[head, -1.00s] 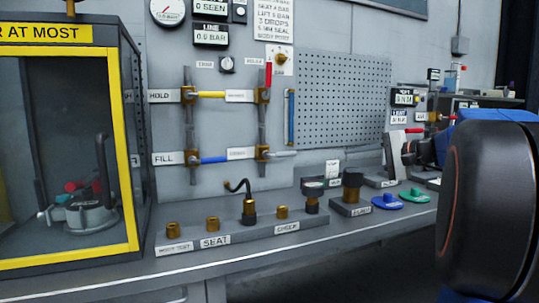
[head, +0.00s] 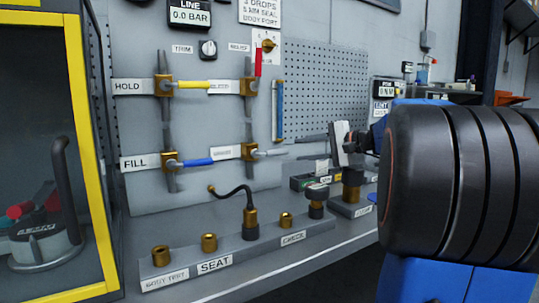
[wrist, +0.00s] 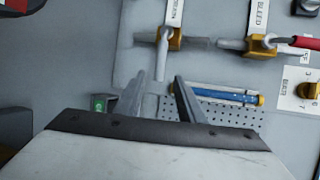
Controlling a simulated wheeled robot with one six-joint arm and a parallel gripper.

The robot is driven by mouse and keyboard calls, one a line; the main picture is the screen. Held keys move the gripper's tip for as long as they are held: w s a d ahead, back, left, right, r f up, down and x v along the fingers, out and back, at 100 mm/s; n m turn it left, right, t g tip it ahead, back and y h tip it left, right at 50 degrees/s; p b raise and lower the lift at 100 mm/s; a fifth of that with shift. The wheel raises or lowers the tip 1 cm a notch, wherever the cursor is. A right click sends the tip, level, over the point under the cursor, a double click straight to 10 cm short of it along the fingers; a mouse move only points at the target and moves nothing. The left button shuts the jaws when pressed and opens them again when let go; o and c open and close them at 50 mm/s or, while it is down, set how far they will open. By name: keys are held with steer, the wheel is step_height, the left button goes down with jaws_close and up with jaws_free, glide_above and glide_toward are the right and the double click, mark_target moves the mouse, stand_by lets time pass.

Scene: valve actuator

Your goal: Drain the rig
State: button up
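The valve panel (head: 205,115) carries a yellow-handled HOLD valve (head: 195,84), a blue-handled FILL valve (head: 197,161), a red-handled bleed valve (head: 258,62) and a lower-right valve with a grey handle (head: 270,152). The yellow, blue and grey handles lie sideways; the red one stands up. The wrist view shows the grey handle (wrist: 161,62) and the red handle (wrist: 300,42). My gripper (head: 300,146) is right of the grey handle, pointing at the panel. The grey valve's label is hard to read.
A blue tube (head: 279,110) is mounted right of the valves, close to my fingers. Below, a rack (head: 225,260) holds brass fittings and a bent black hose (head: 235,190). A yellow-framed case (head: 85,150) stands at left. The line display (head: 190,15) reads 0.0 BAR.

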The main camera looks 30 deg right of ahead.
mark_target(270, 153)
steer(key=x, duration=1.4)
jaws_close()
